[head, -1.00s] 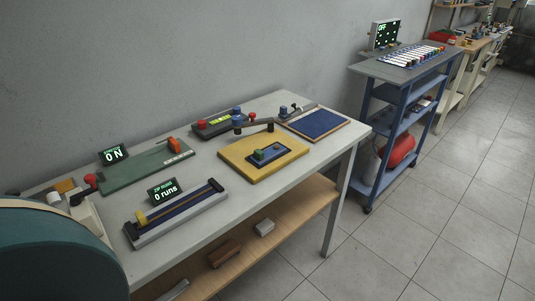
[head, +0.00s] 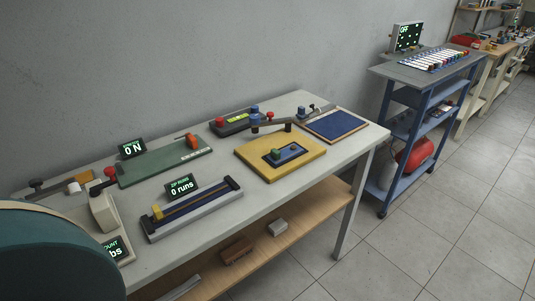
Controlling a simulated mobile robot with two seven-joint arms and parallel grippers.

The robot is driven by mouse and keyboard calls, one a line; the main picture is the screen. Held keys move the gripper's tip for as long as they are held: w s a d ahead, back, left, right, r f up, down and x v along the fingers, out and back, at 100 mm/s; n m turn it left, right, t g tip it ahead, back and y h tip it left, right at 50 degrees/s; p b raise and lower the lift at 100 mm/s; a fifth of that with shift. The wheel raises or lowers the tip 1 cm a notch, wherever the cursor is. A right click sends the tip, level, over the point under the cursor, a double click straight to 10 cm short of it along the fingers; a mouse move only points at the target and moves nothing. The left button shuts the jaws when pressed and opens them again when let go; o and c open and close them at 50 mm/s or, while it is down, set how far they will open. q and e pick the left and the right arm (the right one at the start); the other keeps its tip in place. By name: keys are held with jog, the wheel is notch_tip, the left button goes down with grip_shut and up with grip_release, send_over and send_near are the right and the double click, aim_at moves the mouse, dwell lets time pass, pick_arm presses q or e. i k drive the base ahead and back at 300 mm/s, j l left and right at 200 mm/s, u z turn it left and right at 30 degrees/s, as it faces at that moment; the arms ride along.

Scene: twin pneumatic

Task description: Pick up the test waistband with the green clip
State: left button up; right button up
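I cannot make out a waistband for certain. A small green block (head: 277,154) sits on a dark blue rectangular piece (head: 292,151) on the yellow board (head: 309,161), in the middle of the bench; whether this is the green clip is too small to tell. Neither of my grippers is in view.
The grey bench (head: 220,234) stands against the wall. It also holds a green plate (head: 150,168), a rail device (head: 196,216) with a "0 runs" display, and a blue cutting mat (head: 333,125). A blue trolley (head: 402,172) stands right, with open floor in front.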

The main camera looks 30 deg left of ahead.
aim_at(276, 157)
jog(key=i+u, duration=0.1)
jog(key=u, duration=0.35)
jog(key=i+l+u, duration=0.1)
jog(key=u, duration=0.35)
jog(key=l+u, duration=0.2)
jog(key=u, duration=0.3)
jog(key=i+l+u, duration=0.15)
jog(key=l+u, duration=0.15)
jog(key=l, duration=0.25)
jog(key=l+u, duration=0.35)
jog(key=l, duration=0.15)
jog(key=l+u, duration=0.3)
jog(key=l, duration=1.95)
